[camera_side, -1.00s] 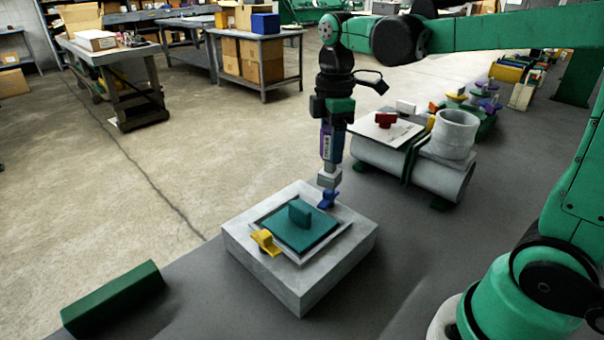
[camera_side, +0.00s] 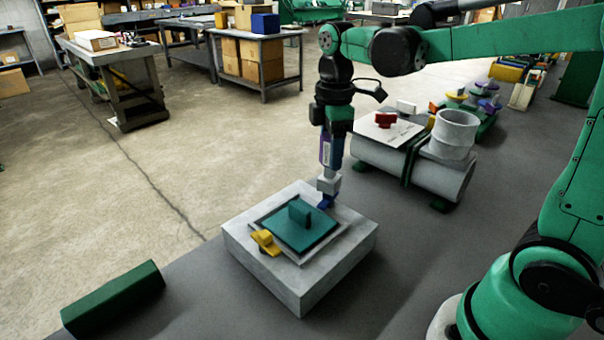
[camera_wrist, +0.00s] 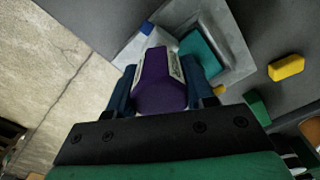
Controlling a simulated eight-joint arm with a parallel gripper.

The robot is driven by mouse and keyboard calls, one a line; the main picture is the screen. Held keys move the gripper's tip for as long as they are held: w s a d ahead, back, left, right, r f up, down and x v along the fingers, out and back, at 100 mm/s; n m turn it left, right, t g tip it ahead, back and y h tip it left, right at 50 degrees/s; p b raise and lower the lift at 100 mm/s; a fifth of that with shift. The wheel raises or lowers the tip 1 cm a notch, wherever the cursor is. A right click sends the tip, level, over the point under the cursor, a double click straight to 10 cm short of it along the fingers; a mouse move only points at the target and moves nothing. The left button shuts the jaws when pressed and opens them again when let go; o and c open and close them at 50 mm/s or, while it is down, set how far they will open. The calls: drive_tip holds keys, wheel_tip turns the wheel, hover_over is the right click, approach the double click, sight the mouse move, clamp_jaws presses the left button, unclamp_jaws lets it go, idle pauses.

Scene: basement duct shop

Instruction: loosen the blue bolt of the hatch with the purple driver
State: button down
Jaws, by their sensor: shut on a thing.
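My gripper (camera_side: 332,140) points down and is shut on the purple driver (camera_side: 325,153), which hangs upright with a pale grey socket end. In the wrist view the driver (camera_wrist: 155,86) sits between my two dark blue fingers. The blue bolt (camera_side: 327,203) stands at the far corner of the hatch, directly below the socket; the socket appears to meet its top. The bolt also shows in the wrist view (camera_wrist: 146,28), partly cut off from sight. The hatch has a teal lid (camera_side: 290,235) with a raised teal handle, set in a pale grey block (camera_side: 303,281). A yellow bolt (camera_side: 265,241) stands at its near left corner.
A grey duct (camera_side: 437,173) with a red-knobbed plate and an upright pipe stub lies behind right of the hatch. A green bar (camera_side: 113,299) lies at front left. A yellow block (camera_wrist: 286,68) shows in the wrist view. The bench right of the hatch is clear.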

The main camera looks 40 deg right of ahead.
drive_tip(key=shift+f, duration=0.85)
idle(0.3)
drive_tip(key=n, duration=0.3)
idle(0.4)
drive_tip(key=shift+n, duration=0.3)
drive_tip(key=n, duration=0.3)
drive_tip(key=shift+n, duration=1.8)
